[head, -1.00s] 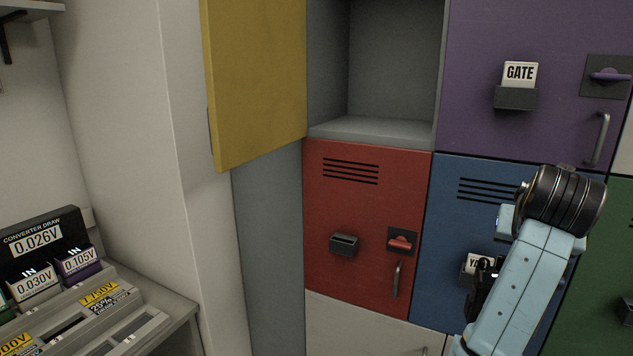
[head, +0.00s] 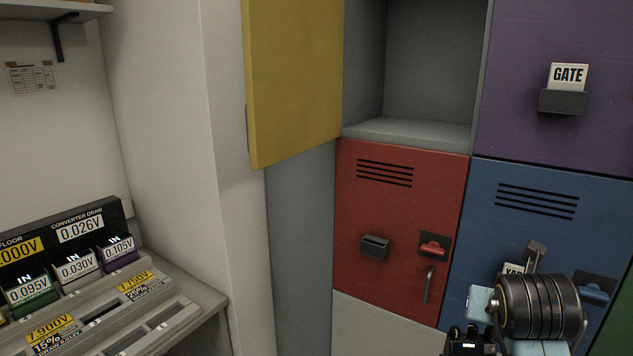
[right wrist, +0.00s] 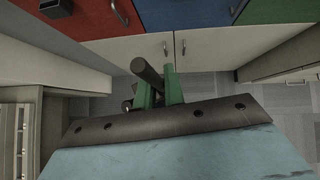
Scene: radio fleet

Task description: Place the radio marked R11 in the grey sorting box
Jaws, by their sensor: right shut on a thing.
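My right gripper (right wrist: 160,98) is seen end-on in the right wrist view, past my wrist plate. It is shut on what looks like a radio, of which a dark stub like an antenna (right wrist: 147,74) shows between two green parts. The rest of it is hidden behind the plate, and no R11 marking is readable. In the head view my right arm is at the bottom right, in front of the blue locker, with its gripper low at the frame edge. The grey sorting box is not seen. My left gripper is not in view.
A yellow locker door (head: 292,85) stands open beside an empty grey compartment (head: 428,65). Red (head: 385,215), blue (head: 560,225) and purple (head: 515,60) lockers are shut. A bench with voltage cards (head: 75,265) stands at the left.

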